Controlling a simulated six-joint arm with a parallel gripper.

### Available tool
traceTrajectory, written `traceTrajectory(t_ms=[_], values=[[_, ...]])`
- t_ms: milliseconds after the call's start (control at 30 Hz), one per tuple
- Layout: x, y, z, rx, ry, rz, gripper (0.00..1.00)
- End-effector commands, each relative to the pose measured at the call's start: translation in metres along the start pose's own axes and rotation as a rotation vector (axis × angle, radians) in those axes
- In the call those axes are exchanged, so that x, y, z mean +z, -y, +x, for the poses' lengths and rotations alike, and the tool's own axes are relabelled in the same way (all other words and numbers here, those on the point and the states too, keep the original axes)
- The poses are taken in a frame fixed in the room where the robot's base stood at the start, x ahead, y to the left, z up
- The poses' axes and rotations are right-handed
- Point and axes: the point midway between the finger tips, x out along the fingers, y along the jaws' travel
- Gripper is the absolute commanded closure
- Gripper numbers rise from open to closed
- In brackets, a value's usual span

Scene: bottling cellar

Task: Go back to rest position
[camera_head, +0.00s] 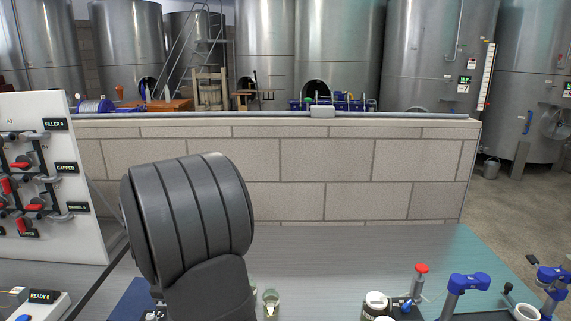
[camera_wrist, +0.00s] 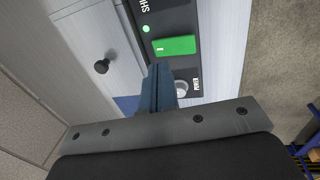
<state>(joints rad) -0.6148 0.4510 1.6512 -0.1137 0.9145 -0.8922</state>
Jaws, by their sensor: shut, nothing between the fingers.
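My gripper (camera_wrist: 158,88) shows in the wrist view, with its blue-grey fingers together and nothing between them. It points toward a dark control panel (camera_wrist: 187,18) with a lit green button (camera_wrist: 174,45) and a silver knob (camera_wrist: 181,88). The fingertips lie just below the green button in the picture; I cannot tell whether they touch the panel. In the head view my dark arm link rises in front of the bench, and my gripper is out of sight there.
The grey bench (camera_head: 380,250) has free room in its middle. A white valve board (camera_head: 60,235) stands at left, with a READY box (camera_head: 42,297) below it. Jars (camera_head: 376,304), a red-topped device (camera_head: 418,285) and blue clamps (camera_head: 466,283) stand front right. A block wall (camera_head: 290,160) closes the back.

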Motion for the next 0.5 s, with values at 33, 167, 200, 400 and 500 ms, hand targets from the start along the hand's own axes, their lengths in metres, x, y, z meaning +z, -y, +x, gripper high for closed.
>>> traceTrajectory(t_ms=[33, 167, 200, 400, 500], values=[[0.000, -0.001, -0.012, 0.008, -0.003, -0.001, 1.00], [0.000, -0.001, -0.035, 0.004, -0.003, 0.000, 1.00], [0.000, -0.001, -0.041, 0.005, -0.003, 0.000, 1.00], [0.000, -0.001, -0.061, 0.002, -0.001, 0.000, 1.00], [0.000, 0.000, -0.064, 0.002, -0.001, 0.000, 1.00]])
